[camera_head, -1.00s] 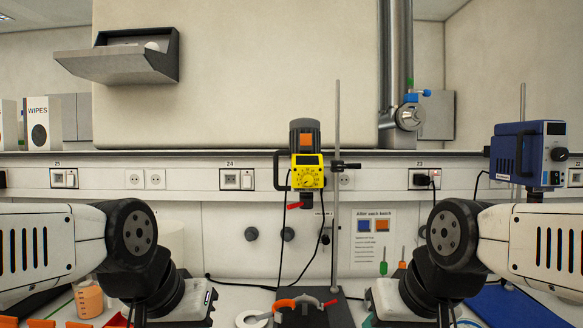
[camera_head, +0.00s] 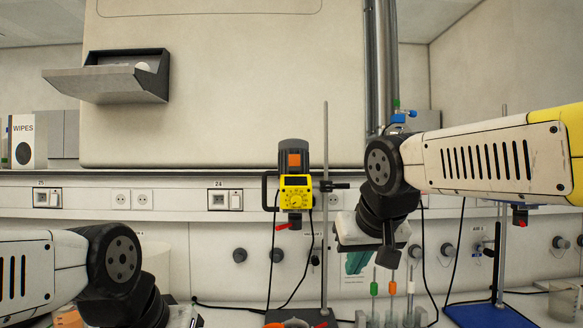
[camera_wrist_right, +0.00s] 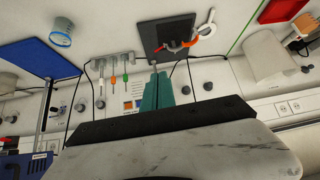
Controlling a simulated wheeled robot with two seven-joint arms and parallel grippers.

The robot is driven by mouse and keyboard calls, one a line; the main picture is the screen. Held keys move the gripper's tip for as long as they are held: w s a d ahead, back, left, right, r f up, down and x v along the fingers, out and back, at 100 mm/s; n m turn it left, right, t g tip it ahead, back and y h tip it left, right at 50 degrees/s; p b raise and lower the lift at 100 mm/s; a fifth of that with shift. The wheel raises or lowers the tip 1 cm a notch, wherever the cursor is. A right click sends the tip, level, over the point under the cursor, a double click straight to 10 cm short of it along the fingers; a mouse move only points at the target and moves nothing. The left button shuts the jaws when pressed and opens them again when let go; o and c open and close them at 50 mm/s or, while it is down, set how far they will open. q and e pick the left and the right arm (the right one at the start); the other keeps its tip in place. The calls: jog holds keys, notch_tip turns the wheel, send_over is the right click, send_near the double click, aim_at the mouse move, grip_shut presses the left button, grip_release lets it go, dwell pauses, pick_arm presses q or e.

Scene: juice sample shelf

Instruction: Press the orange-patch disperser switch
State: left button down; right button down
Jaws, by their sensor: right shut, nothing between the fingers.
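A yellow-fronted disperser (camera_head: 296,190) with a dark motor housing and an orange patch (camera_head: 294,160) hangs on a thin upright stand in the head view. Its front has a dark display and a round dial; a red lever (camera_head: 282,226) shows below. I cannot tell which part is its switch. My right gripper (camera_head: 357,262) has teal fingers, shut and empty, right of the disperser's stand and lower than the yellow front. The fingers also show in the wrist view (camera_wrist_right: 157,92). My left arm is at lower left; its fingers are out of view.
My right arm hides the wall behind it and the blue disperser's upper part. That disperser shows in the wrist view (camera_wrist_right: 25,167). A rack (camera_wrist_right: 113,63) with several coloured tools stands near the right gripper. A dark base plate (camera_wrist_right: 185,38) carries orange and white curved pieces.

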jog(key=w+a+r+t, duration=0.2)
jog(key=w+r, duration=0.3)
jog(key=r, duration=0.3)
jog(key=w+a+r+t, duration=0.1)
jog(key=w+a+r, duration=0.3)
jog(key=r, duration=0.5)
jog(key=w+a+r+m+t, duration=0.1)
jog(key=w+a+r+t, duration=0.1)
jog(key=w+r, duration=0.5)
notch_tip(320, 180, up, 2)
jog(key=shift+w+a+r+t+h, duration=0.15)
jog(key=shift+a+t+h, duration=0.2)
jog(key=shift+a, duration=0.5)
send_over(296, 179)
jog(key=f, duration=0.4)
jog(key=shift+w, duration=0.3)
jog(key=f, duration=0.3)
jog(key=shift+s, duration=0.35)
jog(key=shift+f, duration=0.4)
